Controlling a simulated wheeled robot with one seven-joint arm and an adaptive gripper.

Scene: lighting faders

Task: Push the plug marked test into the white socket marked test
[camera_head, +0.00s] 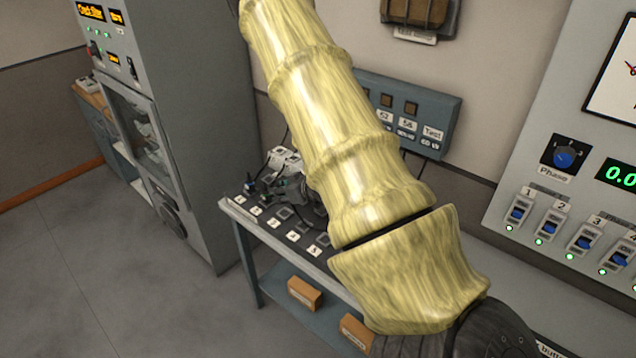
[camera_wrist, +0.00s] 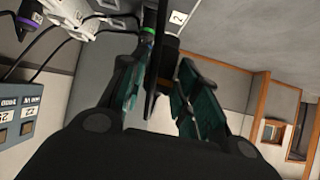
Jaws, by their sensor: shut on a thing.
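In the wrist view my gripper (camera_wrist: 160,78) is shut on a dark, slim thing (camera_wrist: 160,55), which looks like a plug or its cable. I can read no mark on it. A green-banded plug end (camera_wrist: 148,31) shows just beyond the fingers, beside a white tag reading 2 (camera_wrist: 177,17). A white socket block (camera_wrist: 78,14) with cables is at the upper left; it seems to be the white block (camera_head: 284,156) on the bench in the head view. No test mark is legible on it. My arm hides most of my gripper in the head view.
The bench (camera_head: 243,222) holds a row of numbered labels and loose cables. A blue-grey wall panel (camera_head: 446,112) bears a label reading Test. A grey cabinet (camera_head: 212,120) stands left, and a fader panel (camera_head: 520,165) is at the right. Boxes (camera_head: 304,291) lie on the lower shelf.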

